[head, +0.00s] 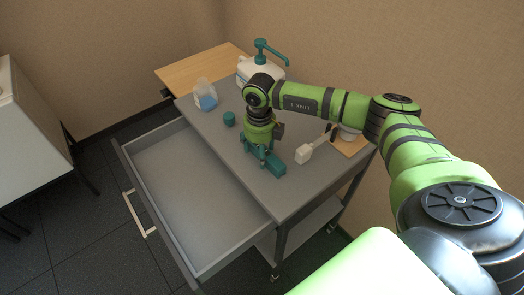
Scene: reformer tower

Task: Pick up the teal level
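The teal level (277,170) appears as a teal, elongated block on the grey cart top, close to the edge above the open drawer. My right gripper (262,156) points down right over it, at or very near its surface. The gripper covers part of the block, and its fingers are small and blend with the teal. I cannot tell whether they are closed on it. My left gripper is not in view.
The grey cart top (233,148) also holds a teal cap (229,118), a clear container with blue contents (205,97), a white jug with teal pump (261,59) and a white block-ended tool (303,154). The drawer (185,190) stands open and empty.

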